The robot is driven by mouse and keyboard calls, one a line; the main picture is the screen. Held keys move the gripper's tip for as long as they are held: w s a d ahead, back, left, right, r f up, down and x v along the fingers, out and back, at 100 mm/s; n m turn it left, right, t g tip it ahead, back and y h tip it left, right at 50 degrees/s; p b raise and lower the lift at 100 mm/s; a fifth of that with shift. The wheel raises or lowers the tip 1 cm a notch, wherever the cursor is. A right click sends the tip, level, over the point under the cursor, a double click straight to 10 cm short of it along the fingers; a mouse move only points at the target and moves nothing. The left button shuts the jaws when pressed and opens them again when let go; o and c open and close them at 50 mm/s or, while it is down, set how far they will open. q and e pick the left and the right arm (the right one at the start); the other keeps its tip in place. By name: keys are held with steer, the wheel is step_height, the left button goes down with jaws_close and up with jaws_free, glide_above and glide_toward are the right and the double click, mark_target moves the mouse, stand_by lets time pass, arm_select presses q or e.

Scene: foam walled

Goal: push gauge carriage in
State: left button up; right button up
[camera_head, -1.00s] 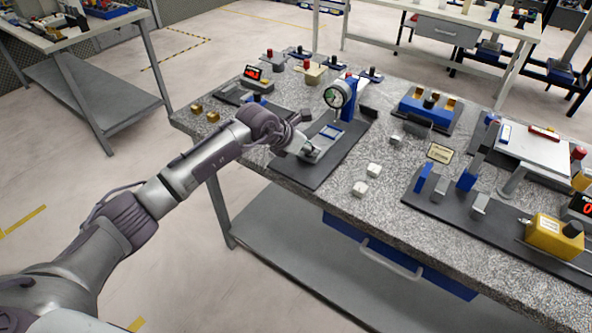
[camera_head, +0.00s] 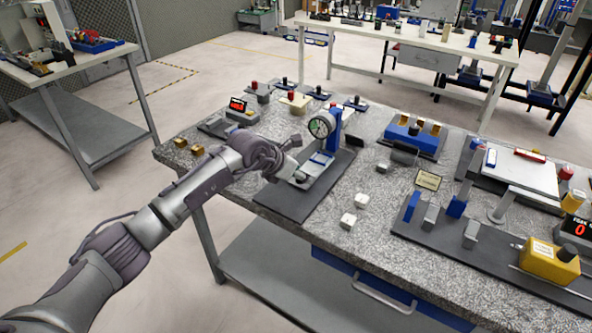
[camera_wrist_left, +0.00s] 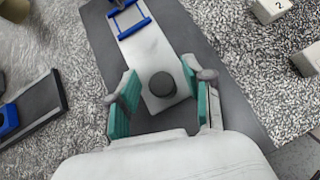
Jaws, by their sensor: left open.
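The gauge carriage (camera_wrist_left: 160,50) is a pale flat plate with a blue frame at its far end and a dark round knob (camera_wrist_left: 162,85) near its close end. It lies on a dark base (camera_head: 283,203) and also shows in the head view (camera_head: 313,172). The dial gauge (camera_head: 320,126) stands on a blue post behind it. My left gripper (camera_head: 290,164) is over the near end of the carriage. In the left wrist view its green-padded fingers (camera_wrist_left: 163,98) are open, one on each side of the knob, with gaps visible. My right gripper is out of view.
Two white blocks (camera_head: 348,221) lie right of the base. A small display (camera_head: 238,104) stands back left, near brass pieces (camera_head: 197,150). A blue fixture (camera_head: 412,133) and a larger dark base plate (camera_head: 450,243) are to the right. Speckled tabletop is free at the front.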

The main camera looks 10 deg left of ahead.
arm_select(q)
steer(key=v, duration=1.2)
steer(key=shift+f, duration=0.1)
